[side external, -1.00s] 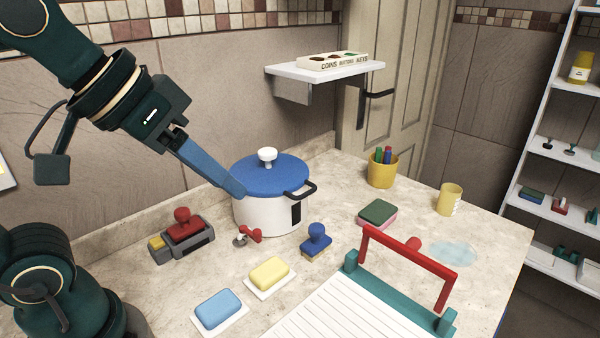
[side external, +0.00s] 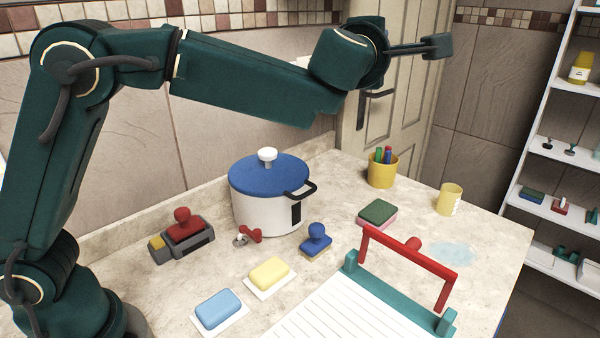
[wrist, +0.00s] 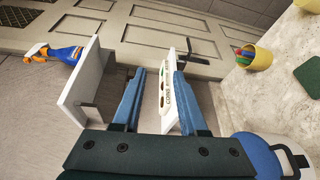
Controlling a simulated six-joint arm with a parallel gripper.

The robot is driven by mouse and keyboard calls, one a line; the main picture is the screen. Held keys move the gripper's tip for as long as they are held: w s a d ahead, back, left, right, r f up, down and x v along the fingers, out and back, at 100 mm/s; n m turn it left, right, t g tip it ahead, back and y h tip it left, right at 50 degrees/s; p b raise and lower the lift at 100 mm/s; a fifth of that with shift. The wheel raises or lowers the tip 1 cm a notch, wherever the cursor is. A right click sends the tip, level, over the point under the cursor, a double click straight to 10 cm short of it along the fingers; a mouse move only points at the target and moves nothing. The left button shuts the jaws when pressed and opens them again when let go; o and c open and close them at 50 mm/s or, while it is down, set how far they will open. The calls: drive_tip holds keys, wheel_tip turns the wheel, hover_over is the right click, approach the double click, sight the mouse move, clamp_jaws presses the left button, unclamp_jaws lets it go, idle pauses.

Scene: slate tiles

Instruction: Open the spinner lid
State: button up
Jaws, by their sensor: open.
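The spinner is a white pot (side external: 265,212) with a blue lid (side external: 255,175), a white knob (side external: 267,155) on top and a dark side handle. It stands on the counter with the lid seated on it. Part of the blue lid (wrist: 252,150) shows at the lower right of the wrist view. My gripper (wrist: 160,72) is open and empty, its two blue fingers spread apart, and it points toward the wall and door.
A yellow pen cup (side external: 382,172), sponge (side external: 378,213), blue stamp (side external: 316,240), red stamp (side external: 183,224) and red-handled frame (side external: 408,262) surround the pot on the counter.

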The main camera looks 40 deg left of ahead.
drive_tip(key=s+a+f+n+g+y, duration=0.2)
drive_tip(key=s+f+n+g+y, duration=0.3)
drive_tip(key=f, duration=0.4)
drive_tip(key=n+g+y, duration=0.3)
drive_tip(key=n+g, duration=0.1)
drive_tip(key=g, duration=0.1)
approach(307, 195)
drive_tip(key=x, duration=0.5)
drive_tip(key=shift+w+a+r, duration=0.1)
drive_tip(key=shift+w+a, duration=0.15)
drive_tip(key=shift+a+f, duration=0.15)
drive_tip(key=shift+f, duration=0.05)
drive_tip(key=shift+x, duration=2.4)
clamp_jaws()
drive_tip(key=shift+f, duration=0.15)
